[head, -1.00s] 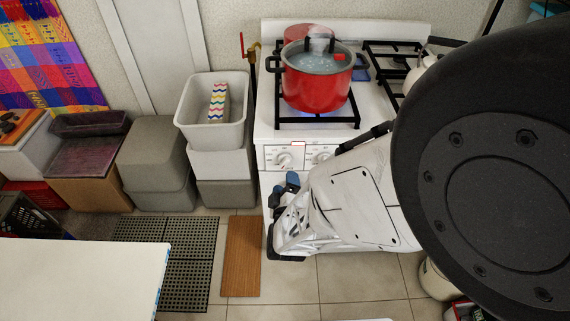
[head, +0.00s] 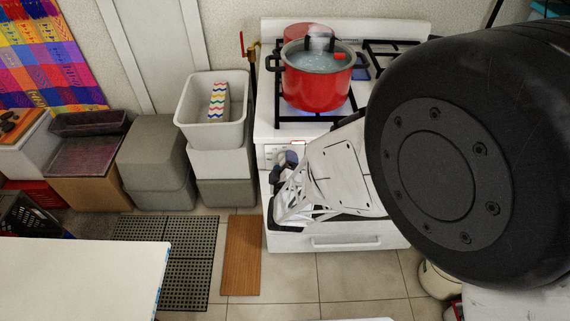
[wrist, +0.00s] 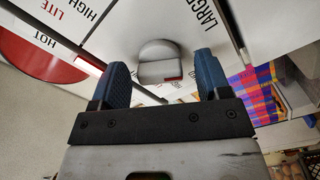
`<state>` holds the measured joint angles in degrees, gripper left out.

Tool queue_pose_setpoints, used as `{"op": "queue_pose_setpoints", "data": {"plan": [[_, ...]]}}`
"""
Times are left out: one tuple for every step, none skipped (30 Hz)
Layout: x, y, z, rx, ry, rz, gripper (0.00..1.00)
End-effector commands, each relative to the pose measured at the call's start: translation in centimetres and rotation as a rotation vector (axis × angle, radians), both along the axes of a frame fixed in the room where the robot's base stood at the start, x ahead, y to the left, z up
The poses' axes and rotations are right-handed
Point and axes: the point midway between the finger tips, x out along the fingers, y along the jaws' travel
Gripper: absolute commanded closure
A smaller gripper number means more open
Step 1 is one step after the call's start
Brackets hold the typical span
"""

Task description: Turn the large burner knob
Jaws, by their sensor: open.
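The large burner knob (wrist: 160,62) is a light grey round knob with a raised grip and a small red mark. It is in the wrist view on the white panel, beside the printed word LARGE. My gripper (wrist: 161,72) is open, with one blue fingertip on each side of the knob and visible gaps. I cannot tell how far the fingertips reach along it. In the head view my gripper (head: 285,160) is at the front panel of the white stove (head: 262,128) and hides the knob.
A red pot (head: 316,88) of steaming liquid stands on the stove's front burner, above my arm. Stacked grey crates (head: 222,165) stand left of the stove. A white table (head: 80,275) is at the lower left. The tiled floor before the stove is partly clear.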

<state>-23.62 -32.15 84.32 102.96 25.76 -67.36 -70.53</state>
Motion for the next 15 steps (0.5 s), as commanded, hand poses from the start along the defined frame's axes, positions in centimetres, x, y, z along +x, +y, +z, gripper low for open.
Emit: {"op": "queue_pose_setpoints", "data": {"plan": [[0.01, 0.00, -0.01, 0.000, 0.000, 0.000, 0.30], [0.01, 0.00, 0.00, 0.000, 0.000, 0.000, 0.30], [0.01, 0.00, 0.00, 0.000, 0.000, 0.000, 0.30], [0.00, 0.00, 0.00, 0.000, 0.000, 0.000, 0.30], [0.00, 0.00, -0.01, 0.000, 0.000, 0.000, 0.30], [0.00, 0.00, 0.00, 0.000, 0.000, 0.000, 0.30], [0.00, 0.00, 0.00, 0.000, 0.000, 0.000, 0.33], [-0.01, 0.00, 0.00, 0.000, 0.000, 0.000, 0.37], [-0.01, 0.00, 0.00, 0.000, 0.000, 0.000, 0.44], [-0.01, 0.00, 0.00, 0.000, 0.000, 0.000, 0.48], [-0.01, 0.00, 0.00, 0.000, 0.000, 0.000, 0.53], [-0.02, 0.00, 0.00, 0.000, 0.000, 0.000, 0.59], [-0.01, 0.00, 0.00, 0.000, 0.000, 0.000, 0.64], [-0.02, 0.00, 0.00, 0.000, 0.000, 0.000, 0.68], [-0.02, 0.00, 0.00, 0.000, 0.000, 0.000, 0.74]]}}
